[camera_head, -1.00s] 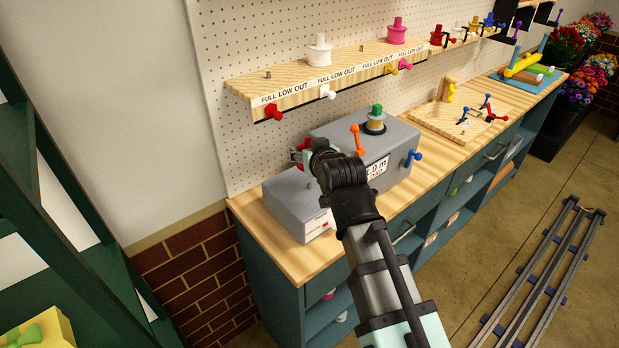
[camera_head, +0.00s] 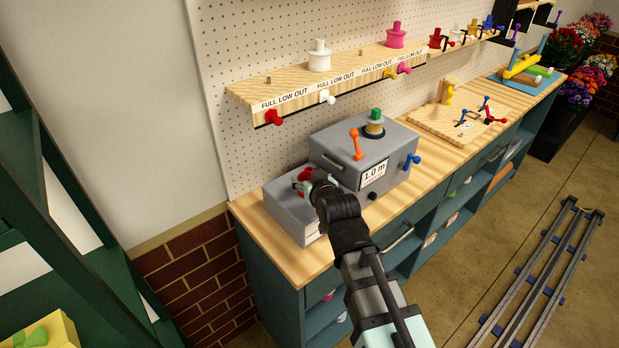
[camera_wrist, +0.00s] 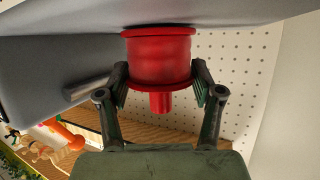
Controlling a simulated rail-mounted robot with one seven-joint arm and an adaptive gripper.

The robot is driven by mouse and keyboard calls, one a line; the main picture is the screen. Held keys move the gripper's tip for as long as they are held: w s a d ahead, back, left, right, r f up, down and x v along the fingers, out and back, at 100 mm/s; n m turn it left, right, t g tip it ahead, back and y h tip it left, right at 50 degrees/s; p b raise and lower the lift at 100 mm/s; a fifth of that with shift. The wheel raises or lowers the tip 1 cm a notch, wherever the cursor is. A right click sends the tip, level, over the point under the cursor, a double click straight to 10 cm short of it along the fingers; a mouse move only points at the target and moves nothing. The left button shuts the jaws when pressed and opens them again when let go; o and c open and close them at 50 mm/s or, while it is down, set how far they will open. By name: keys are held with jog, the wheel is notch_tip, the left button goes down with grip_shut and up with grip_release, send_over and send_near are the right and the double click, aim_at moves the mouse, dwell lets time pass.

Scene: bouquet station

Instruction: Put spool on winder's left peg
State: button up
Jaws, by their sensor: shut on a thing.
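The red spool (camera_wrist: 158,62) is between my gripper's fingers in the wrist view. It shows partly in the head view (camera_head: 303,175), over the low left part of the grey winder (camera_head: 290,213). My gripper (camera_wrist: 160,85) is shut on it. In the wrist view the spool's wide flange is against or very close to the winder's grey top; I cannot tell if they touch. The left peg is hidden, by the spool or my gripper. A green-topped spool (camera_head: 376,119) stands on the winder's taller right part.
The winder has an orange lever (camera_head: 356,143), a blue knob (camera_head: 412,160) and a 1.0 m display (camera_head: 374,174). A wooden shelf (camera_head: 290,92) above carries white (camera_head: 319,56) and pink (camera_head: 396,37) spools. Bare bench top (camera_head: 262,232) shows left of the winder.

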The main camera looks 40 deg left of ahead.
jog(key=shift+f, duration=0.1)
jog(key=o, duration=0.7)
jog(key=shift+f, duration=0.1)
jog(key=o, duration=0.5)
jog(key=shift+c, duration=0.2)
jog(key=shift+r, duration=0.25)
jog(key=b+v, duration=0.1)
jog(key=v, duration=0.2)
jog(key=b+v, duration=0.1)
jog(key=v, duration=0.2)
jog(key=b+v, duration=0.1)
jog(key=v, duration=0.1)
jog(key=shift+s+d+f, duration=0.1)
jog(key=shift+s+d, duration=0.15)
jog(key=shift+d, duration=0.15)
jog(key=b+v, duration=0.3)
jog(key=b, duration=0.5)
jog(key=shift+r+b, duration=0.2)
jog(key=shift+b, duration=0.1)
